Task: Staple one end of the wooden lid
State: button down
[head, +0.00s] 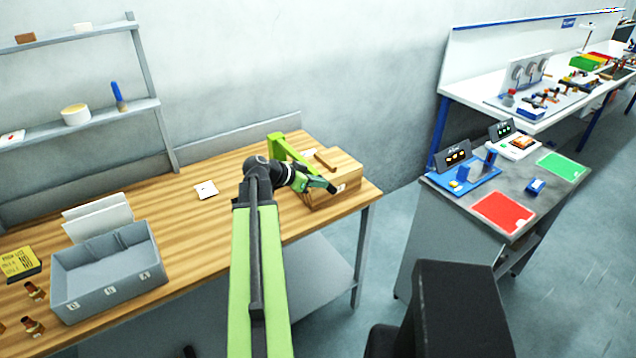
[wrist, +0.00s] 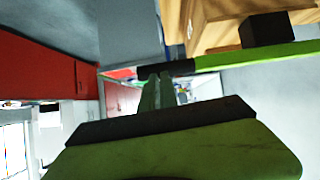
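A wooden box (head: 346,192) stands at the right end of the bench, with a flat wooden top and a brown strip (head: 325,159) on it. Its wood also shows in the wrist view (wrist: 215,22). A lime-green tool, seemingly the stapler (head: 279,147), is beside the box, partly behind my gripper (head: 318,184). In the wrist view the stapler (wrist: 245,56) is a green bar with a black end and a black block near the wood. My gripper's narrow fingers (wrist: 156,92) are close together at the black end and look shut on it. Contact with the wood cannot be told.
A grey bin (head: 108,275) and a white card (head: 206,190) are on the bench to the left. A shelf (head: 90,122) is behind. A grey stand with a red mat (head: 502,212) is right, across a floor gap. The bench middle is mostly clear.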

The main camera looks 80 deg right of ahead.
jog(key=shift+s+a+f, duration=0.1)
jog(key=shift+f, duration=0.2)
jog(key=s+d+r+p+v, duration=0.1)
jog(key=r+p+v, duration=0.1)
jog(key=p+v, duration=0.8)
notch_tip(320, 180, up, 2)
jog(key=shift+w+a+r, duration=0.2)
jog(key=shift+w+a, duration=0.6)
